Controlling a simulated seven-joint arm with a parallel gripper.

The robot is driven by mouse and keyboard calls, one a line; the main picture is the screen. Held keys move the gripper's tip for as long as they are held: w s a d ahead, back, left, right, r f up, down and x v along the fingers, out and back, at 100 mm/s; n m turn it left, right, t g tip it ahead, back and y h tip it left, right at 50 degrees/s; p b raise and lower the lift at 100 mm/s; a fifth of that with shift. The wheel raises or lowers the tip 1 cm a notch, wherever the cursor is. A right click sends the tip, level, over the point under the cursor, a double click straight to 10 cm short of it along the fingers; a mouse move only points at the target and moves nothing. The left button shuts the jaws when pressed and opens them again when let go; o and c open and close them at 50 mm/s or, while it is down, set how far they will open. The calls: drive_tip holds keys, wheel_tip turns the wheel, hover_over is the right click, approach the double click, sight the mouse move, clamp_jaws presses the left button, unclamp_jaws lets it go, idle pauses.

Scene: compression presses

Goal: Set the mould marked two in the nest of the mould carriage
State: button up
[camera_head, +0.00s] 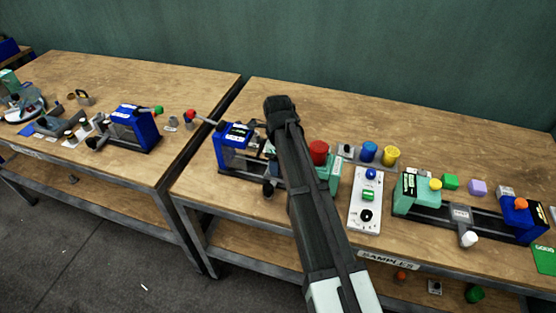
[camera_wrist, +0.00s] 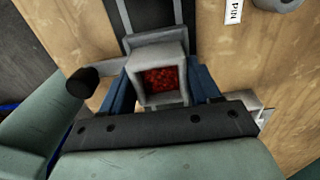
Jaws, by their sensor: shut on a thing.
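In the wrist view my gripper (camera_wrist: 161,88) is shut on a square grey mould (camera_wrist: 165,99), with a finger on each side of it. The mould is open toward the camera and holds red granules. I cannot see a number on it. A dark rail with grey edges (camera_wrist: 150,14) runs beyond the mould. I cannot tell whether the mould touches what lies beneath it, and I cannot make out the nest. In the head view my arm hides the gripper and the mould, over the left end of the near bench, by a blue press (camera_head: 232,152).
A red cylinder (camera_head: 319,152), a white control panel (camera_head: 365,200) and blue (camera_head: 369,151) and yellow (camera_head: 391,155) cups stand right of my arm. A teal press (camera_head: 418,191) with a rail is further right. In the wrist view a black knob (camera_wrist: 82,86) is at left.

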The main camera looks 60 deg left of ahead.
drive_tip(key=shift+f, duration=0.35)
drive_tip(key=o, duration=1.3)
wheel_tip(320, 180, up, 14)
drive_tip(key=shift+f, duration=0.15)
